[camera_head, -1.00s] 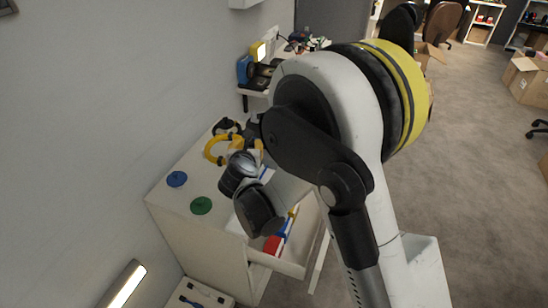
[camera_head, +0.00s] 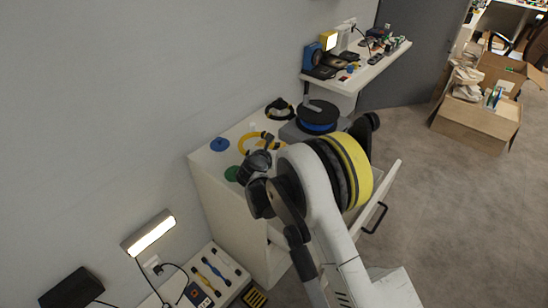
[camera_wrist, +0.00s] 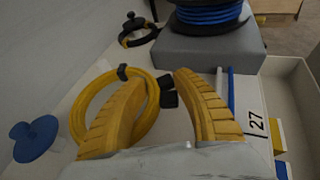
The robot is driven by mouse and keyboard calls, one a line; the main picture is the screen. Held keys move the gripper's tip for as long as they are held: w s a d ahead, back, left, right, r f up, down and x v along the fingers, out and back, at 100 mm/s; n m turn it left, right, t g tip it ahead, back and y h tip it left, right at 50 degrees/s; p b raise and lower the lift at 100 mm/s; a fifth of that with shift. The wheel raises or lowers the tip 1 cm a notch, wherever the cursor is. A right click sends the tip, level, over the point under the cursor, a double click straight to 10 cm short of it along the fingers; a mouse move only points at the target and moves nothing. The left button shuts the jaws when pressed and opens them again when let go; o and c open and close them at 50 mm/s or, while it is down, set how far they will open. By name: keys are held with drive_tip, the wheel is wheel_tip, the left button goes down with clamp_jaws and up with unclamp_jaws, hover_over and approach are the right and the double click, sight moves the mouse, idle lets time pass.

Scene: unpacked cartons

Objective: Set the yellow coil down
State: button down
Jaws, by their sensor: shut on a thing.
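The yellow coil (camera_head: 243,137) shows over the white cabinet top, beyond my arm in the head view. In the wrist view the coil (camera_wrist: 84,103) is a yellow ring with a dark tie at its top. My gripper (camera_wrist: 166,82) has yellow ribbed fingers, shut on the right side of the coil. The fingers hide part of the ring. I cannot tell whether the coil touches the cabinet top or is just above it.
A blue disc (camera_head: 219,144) and a green disc (camera_head: 231,174) lie to the left on the cabinet top. An open drawer (camera_wrist: 284,72) lies to the right.

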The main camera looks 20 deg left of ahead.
drive_tip(key=shift+w+a+f, duration=0.1)
drive_tip(key=shift+a+f, duration=0.05)
drive_tip(key=shift+a, duration=0.1)
wheel_tip(320, 180, down, 4)
drive_tip(key=shift+f+b, duration=0.1)
drive_tip(key=shift+b, duration=1.15)
drive_tip(key=shift+r, duration=0.2)
drive_tip(key=c, duration=1)
unclamp_jaws()
drive_tip(key=shift+f, duration=0.15)
drive_tip(key=shift+o, duration=0.2)
